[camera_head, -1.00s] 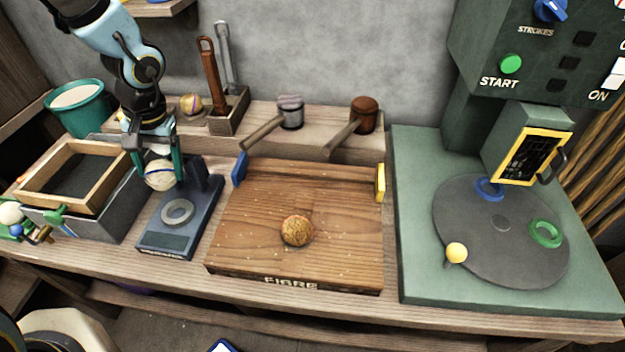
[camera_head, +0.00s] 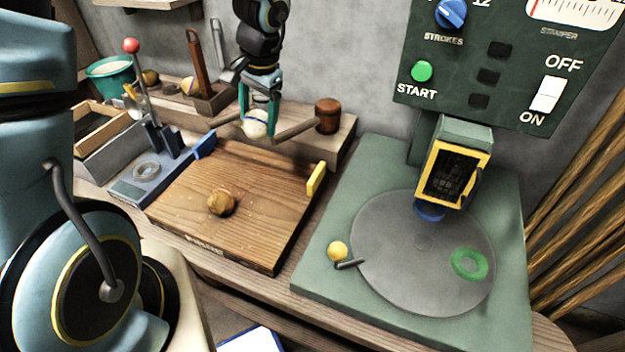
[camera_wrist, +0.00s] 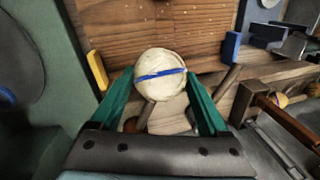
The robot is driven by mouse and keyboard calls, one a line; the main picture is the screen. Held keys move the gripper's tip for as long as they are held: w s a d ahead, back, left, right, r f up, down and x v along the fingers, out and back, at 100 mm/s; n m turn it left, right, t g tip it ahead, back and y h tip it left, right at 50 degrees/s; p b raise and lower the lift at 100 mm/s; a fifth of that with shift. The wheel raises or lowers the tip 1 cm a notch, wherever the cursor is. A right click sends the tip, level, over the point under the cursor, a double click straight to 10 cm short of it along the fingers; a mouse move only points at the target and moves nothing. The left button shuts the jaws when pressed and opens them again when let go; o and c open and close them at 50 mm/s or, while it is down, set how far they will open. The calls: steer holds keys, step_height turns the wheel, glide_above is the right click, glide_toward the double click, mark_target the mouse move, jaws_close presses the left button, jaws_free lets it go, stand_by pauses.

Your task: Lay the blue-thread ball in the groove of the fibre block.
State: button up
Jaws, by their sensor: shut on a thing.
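The pale ball with a blue thread band (camera_wrist: 160,74) is between the green fingers of my gripper (camera_wrist: 152,88), which is shut on it. In the head view the ball (camera_head: 257,124) hangs from my gripper (camera_head: 258,112) near the far edge of the fibre block. The wooden fibre block (camera_head: 190,190) has a blue tab at its left and a yellow tab at its right. A brown speckled ball (camera_head: 221,202) rests on its front middle. I cannot make out the groove clearly in either view.
A mallet (camera_head: 327,114) and other tools stand behind the block. A blue-grey stand (camera_head: 135,188) lies left of the block.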

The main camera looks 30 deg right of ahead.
steer(key=f, duration=0.9)
steer(key=f+p, duration=0.1)
steer(key=f, duration=0.3)
steer(key=shift+s+d+f, duration=0.3)
steer(key=shift+d+f, duration=0.1)
steer(key=shift+w+d+r+p, duration=0.2)
steer(key=shift+w+d+p, duration=0.25)
steer(key=shift+d, duration=0.05)
steer(key=shift+w+d+p, duration=0.9)
steer(key=shift+d+p, duration=0.1)
steer(key=shift+d, duration=0.1)
steer(key=shift+s+a+f, duration=0.1)
steer(key=shift+f, duration=0.65)
steer(key=shift+f+b, duration=0.4)
steer(key=o, duration=1.3)
steer(key=shift+r, duration=0.1)
